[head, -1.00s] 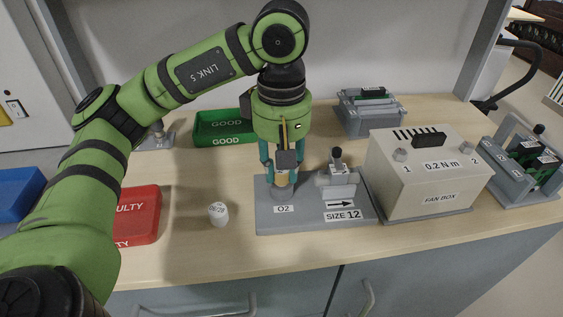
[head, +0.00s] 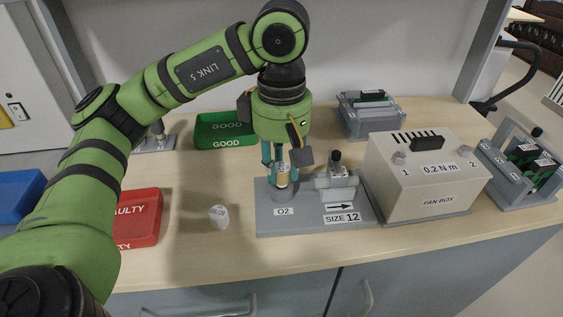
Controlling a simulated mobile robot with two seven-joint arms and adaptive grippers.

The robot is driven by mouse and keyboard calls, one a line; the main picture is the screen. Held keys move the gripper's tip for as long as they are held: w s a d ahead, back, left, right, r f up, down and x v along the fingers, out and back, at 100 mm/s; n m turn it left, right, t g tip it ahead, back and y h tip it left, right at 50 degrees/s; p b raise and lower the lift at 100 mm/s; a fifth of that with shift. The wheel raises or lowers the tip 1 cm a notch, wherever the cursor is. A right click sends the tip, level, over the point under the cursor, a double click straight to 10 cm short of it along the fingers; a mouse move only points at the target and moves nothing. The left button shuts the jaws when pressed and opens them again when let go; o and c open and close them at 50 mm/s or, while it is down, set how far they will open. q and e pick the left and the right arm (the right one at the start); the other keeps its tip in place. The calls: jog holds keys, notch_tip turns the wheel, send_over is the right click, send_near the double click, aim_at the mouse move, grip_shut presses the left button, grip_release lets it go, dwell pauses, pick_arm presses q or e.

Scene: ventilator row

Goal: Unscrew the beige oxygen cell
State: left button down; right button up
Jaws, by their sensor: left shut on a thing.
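The beige oxygen cell (head: 282,181) stands upright at the O2 place on the grey fixture plate (head: 300,222). My left gripper (head: 281,172) points straight down over it and is shut on it. The fingers hide parts of the cell's sides. The cell's lower end is at the grey round seat; I cannot tell how far it is screwed in. My right gripper is not in view.
A white cell (head: 219,216) stands on the bench left of the plate. A red FAULTY tray (head: 148,238) and a green GOOD tray (head: 205,143) lie left. A SIZE 12 clamp block (head: 338,192) and the FAN BOX (head: 408,200) stand close on the right.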

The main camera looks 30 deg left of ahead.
pick_arm(q)
jog(key=shift+r+p, duration=1.1)
jog(key=shift+r, duration=0.25)
